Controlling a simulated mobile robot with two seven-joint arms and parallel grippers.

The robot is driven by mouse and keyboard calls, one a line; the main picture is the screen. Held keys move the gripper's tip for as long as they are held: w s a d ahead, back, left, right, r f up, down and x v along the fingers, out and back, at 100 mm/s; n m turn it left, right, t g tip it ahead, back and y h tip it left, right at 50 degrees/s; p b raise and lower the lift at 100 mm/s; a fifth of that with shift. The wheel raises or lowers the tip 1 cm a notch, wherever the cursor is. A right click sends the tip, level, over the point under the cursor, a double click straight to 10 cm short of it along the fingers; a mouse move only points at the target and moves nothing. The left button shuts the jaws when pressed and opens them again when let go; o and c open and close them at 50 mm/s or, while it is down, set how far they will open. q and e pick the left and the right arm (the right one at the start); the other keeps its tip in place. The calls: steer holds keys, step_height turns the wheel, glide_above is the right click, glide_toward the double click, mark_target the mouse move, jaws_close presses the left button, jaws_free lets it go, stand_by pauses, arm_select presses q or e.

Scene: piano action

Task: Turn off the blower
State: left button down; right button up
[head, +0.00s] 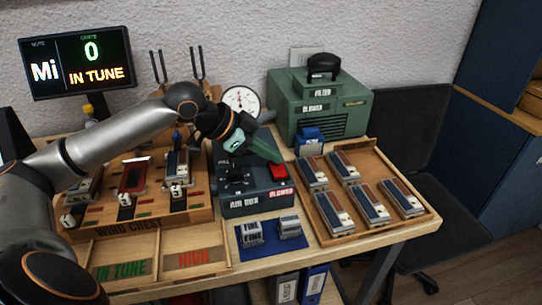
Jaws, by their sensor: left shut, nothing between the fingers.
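The dark control box (238,207) stands on the bench at the middle, with an "AIR BOX" label at its front. The green blower unit (350,122), labelled "FILTER" and "BLOWER", stands behind to the right. My left gripper (276,158) reaches in from the left over the box. Its fingers are shut and empty, with the tips just behind the red switch. I cannot tell whether they touch it. My right gripper is not in view.
The wooden wind chest (130,226) with several reed blocks lies left, partly under my arm. A wooden tray (395,165) of several blocks lies right. A blue mat (259,251) with two small blocks lies in front. A round gauge (241,100) and "IN TUNE" display (78,62) stand behind.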

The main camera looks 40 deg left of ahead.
arm_select(q)
steer(key=shift+f, duration=0.1)
steer(key=shift+p, duration=0.75)
steer(key=shift+w+a+f+p, duration=0.1)
steer(key=shift+p, duration=0.25)
steer(key=shift+f+b, duration=0.15)
steer(key=shift+b, duration=0.15)
steer(key=shift+s+d+r+p, duration=0.2)
steer(key=shift+s+d+p, duration=0.15)
steer(key=shift+s+d, duration=0.25)
steer(key=shift+w, duration=0.1)
